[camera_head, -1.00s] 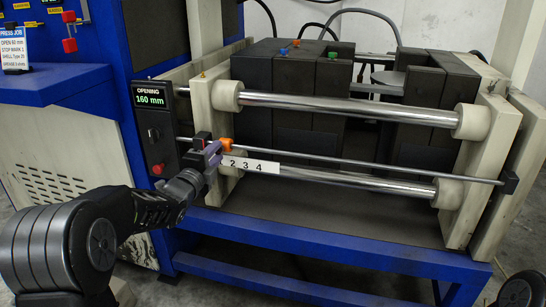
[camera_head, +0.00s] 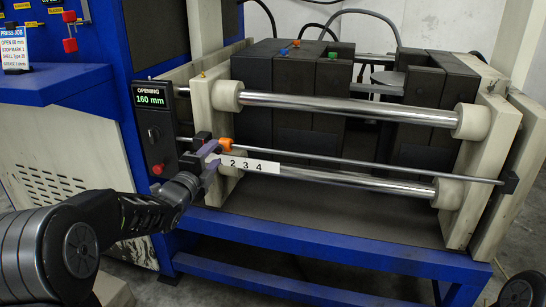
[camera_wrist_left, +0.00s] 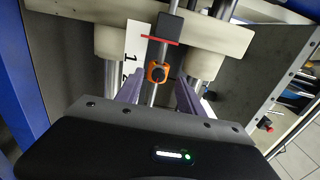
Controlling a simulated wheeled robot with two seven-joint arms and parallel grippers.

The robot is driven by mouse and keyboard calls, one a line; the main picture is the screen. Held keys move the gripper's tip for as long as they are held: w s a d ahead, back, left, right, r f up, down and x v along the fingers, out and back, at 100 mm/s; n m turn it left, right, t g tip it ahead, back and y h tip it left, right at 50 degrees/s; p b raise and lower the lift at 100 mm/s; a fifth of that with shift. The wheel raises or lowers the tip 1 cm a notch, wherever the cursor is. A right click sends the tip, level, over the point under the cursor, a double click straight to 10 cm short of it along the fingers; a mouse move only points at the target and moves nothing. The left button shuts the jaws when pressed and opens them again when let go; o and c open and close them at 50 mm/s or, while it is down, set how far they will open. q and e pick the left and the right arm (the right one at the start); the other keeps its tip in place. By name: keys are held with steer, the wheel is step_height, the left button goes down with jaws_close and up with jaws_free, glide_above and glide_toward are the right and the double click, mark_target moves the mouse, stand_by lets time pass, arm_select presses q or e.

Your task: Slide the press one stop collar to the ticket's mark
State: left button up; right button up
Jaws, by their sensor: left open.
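The orange stop collar (camera_head: 225,144) sits on the thin rod at the press's left end, beside a black block. In the left wrist view the collar (camera_wrist_left: 157,72) is near the numbered strip's 1 and 2; I cannot tell exactly which mark it lines up with. The white number strip (camera_head: 263,167) shows 2, 3 and 4 in the head view. My left gripper (camera_head: 212,158) is open, just below and left of the collar; in its wrist view the collar lies ahead between its purple fingers, apart from them. The job ticket (camera_head: 13,47) is at top left; its stop mark digit is too small to read surely.
A display (camera_head: 150,97) reads opening 160 mm, above a red button (camera_head: 157,169). Thick chrome tie bars (camera_head: 345,107) run above and below the thin rod (camera_head: 370,163). A blue base frame (camera_head: 330,245) is below. The rod right of the collar is clear.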

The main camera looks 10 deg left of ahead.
arm_select(q)
steer(key=shift+s+a+f+b, duration=0.15)
steer(key=shift+s+b, duration=0.3)
steer(key=shift+s, duration=1.2)
